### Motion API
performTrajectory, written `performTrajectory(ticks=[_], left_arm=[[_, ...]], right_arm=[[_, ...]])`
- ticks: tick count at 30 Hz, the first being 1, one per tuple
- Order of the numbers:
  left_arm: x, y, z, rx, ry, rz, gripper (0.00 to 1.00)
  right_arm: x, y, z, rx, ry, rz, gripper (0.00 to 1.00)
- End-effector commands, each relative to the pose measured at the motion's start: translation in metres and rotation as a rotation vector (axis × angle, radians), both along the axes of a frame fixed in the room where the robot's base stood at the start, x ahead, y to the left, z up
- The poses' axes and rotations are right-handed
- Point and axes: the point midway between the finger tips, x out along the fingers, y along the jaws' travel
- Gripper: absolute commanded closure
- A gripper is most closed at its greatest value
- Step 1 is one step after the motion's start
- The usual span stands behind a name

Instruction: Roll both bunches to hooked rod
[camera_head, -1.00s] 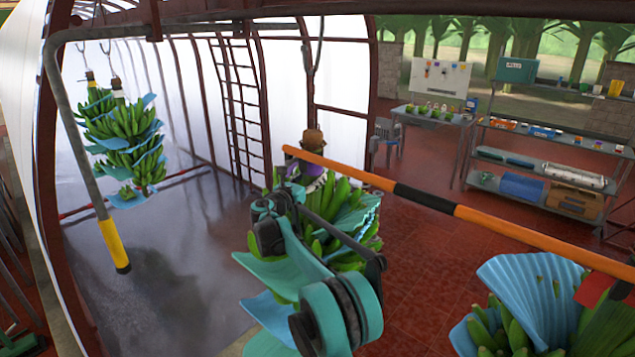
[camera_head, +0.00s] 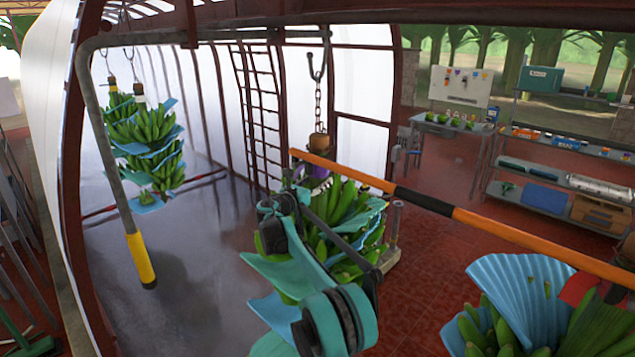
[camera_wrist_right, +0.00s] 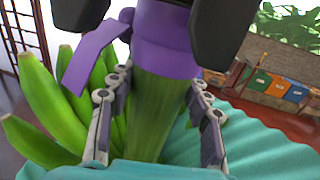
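A green banana bunch (camera_head: 345,208) with blue pads hangs from a chain (camera_head: 317,95), its brown stem top (camera_head: 318,141) visible. A second bunch with a pleated blue sheet (camera_head: 522,295) is at lower right, cut by the frame. An orange-and-black bar (camera_head: 500,230) runs between their tops. The yellow-gripped hooked rod (camera_head: 139,255) comes down from the overhead pipe at left. My right gripper (camera_wrist_right: 158,100) has its fingers closed on either side of the green stem (camera_wrist_right: 158,125), below a purple band (camera_wrist_right: 160,50). Its fingertips are hidden in the head view. My left gripper is out of view.
Further bunches (camera_head: 145,145) hang at left beyond the rod. A ladder (camera_head: 260,115) stands against the white wall. Shelves (camera_head: 560,180) and a work table (camera_head: 445,127) stand at back right. The floor between the rod and the near bunch is open.

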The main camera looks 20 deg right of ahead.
Motion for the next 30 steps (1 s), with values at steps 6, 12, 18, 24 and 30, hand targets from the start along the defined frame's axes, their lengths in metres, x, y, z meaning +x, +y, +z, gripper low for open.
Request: performTrajectory(ticks=[6, 12, 18, 24, 30], left_arm=[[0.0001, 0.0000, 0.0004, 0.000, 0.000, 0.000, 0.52], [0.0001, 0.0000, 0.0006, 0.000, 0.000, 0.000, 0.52], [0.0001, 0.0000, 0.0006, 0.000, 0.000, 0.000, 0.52], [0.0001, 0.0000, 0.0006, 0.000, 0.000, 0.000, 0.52], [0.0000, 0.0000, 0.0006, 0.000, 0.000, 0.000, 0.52]], right_arm=[[0.0015, 0.0015, 0.0021, -0.003, -0.002, 0.007, 0.30], [0.0013, 0.0010, 0.0027, -0.003, -0.002, 0.006, 0.30], [0.0012, 0.0007, 0.0029, -0.003, -0.002, 0.006, 0.30], [0.0013, 0.0009, 0.0029, -0.003, -0.002, 0.006, 0.30], [-0.0031, 0.0086, 0.0032, -0.003, -0.002, 0.008, 0.30]])
